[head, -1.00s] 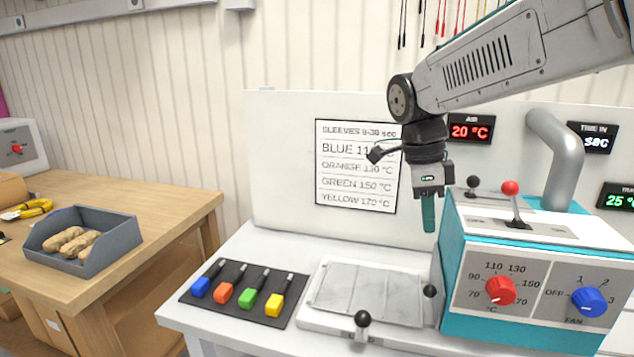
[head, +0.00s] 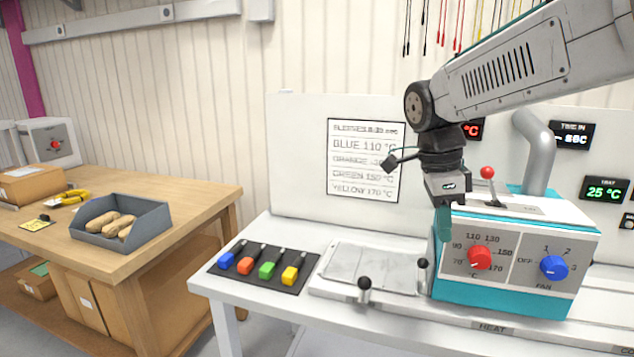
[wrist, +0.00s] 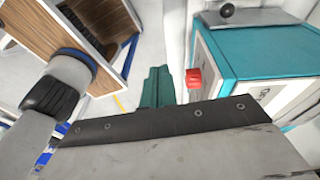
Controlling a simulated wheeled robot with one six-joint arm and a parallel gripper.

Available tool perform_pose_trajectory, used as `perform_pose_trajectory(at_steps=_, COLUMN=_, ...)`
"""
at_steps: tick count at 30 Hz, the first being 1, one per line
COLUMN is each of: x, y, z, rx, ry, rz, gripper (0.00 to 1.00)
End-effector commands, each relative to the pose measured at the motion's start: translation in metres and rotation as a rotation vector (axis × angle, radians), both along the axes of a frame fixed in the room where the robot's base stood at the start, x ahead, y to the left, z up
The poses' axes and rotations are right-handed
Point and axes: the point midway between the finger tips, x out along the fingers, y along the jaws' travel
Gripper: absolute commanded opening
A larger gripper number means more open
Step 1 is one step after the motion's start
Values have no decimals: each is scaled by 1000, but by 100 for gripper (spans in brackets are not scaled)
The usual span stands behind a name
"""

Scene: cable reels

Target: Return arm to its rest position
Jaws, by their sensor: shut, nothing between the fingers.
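My gripper (head: 444,222) points down in the head view, with its green fingers together and nothing between them. It hangs in front of the left end of the teal and white heater box (head: 510,255), above the white bench. In the wrist view the green fingers (wrist: 158,88) show in the middle, and the teal box (wrist: 250,60) is to their right. A red knob (wrist: 194,78) shows close beside the fingers in that view. I cannot tell from the pictures whether the fingers touch the box.
A black mat with blue, orange, green and yellow sleeves (head: 264,268) lies on the bench left of a grey plate (head: 372,268) with black-knobbed levers. A red-knobbed lever (head: 488,173) stands on the box. A grey bin (head: 160,225) sits on the wooden table at left.

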Motion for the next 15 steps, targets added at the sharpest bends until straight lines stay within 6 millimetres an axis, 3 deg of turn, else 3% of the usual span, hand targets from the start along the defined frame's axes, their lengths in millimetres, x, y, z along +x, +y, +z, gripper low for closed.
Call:
perform_pose_trajectory(at_steps=8, x=-5, y=1, z=-8, rx=31, ry=48, rz=229, gripper=0)
perform_pose_trajectory(at_steps=15, x=-28, y=-2, z=-20, rx=84, ry=115, rz=566, gripper=0)
